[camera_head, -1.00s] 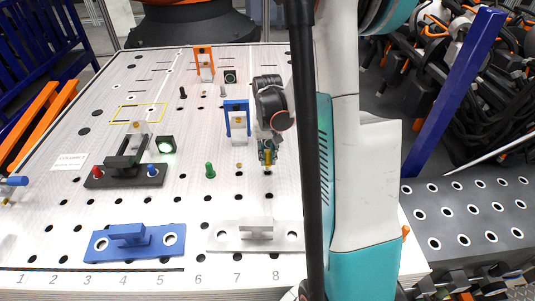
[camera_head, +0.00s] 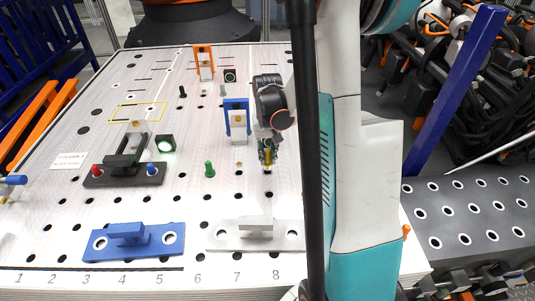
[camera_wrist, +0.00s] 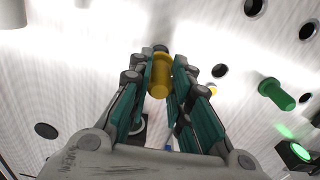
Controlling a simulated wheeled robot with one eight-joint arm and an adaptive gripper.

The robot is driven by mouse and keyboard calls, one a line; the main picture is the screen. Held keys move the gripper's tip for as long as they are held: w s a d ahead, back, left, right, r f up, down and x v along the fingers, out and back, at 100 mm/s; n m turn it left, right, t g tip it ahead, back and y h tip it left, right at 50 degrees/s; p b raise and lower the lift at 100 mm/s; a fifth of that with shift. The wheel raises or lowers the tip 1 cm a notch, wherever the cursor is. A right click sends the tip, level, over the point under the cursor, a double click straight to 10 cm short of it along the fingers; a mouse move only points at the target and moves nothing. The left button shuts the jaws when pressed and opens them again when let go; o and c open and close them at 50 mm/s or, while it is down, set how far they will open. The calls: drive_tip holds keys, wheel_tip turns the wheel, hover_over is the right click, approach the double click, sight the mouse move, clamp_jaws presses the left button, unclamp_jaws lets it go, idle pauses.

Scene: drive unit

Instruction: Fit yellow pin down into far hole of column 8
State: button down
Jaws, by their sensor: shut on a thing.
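The yellow pin (camera_wrist: 160,76) is held between the two fingers of my gripper (camera_wrist: 162,88) in the wrist view, with its far end over a dark spot in the white perforated board. In the head view my gripper (camera_head: 268,158) points down low over the board, in line with the printed 8. A dark hole (camera_head: 268,171) of that column shows just below the fingertips. I cannot tell whether the pin's end is inside a hole or just above one.
A blue bracket (camera_head: 237,104) stands close left of my gripper. A green pin (camera_head: 210,169) stands further left. A grey handled plate (camera_head: 228,243) and a blue one (camera_head: 165,243) lie at the front. A black block with red and blue pins (camera_head: 122,176) is at left.

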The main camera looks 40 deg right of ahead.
sight(267, 162)
drive_tip(key=shift+f, duration=0.25)
drive_tip(key=shift+f+b, duration=1.55)
drive_tip(key=shift+b, duration=0.1)
drive_tip(key=shift+f, duration=0.15)
drive_tip(key=c, duration=1.4)
unclamp_jaws()
wheel_tip(267, 162, up, 12)
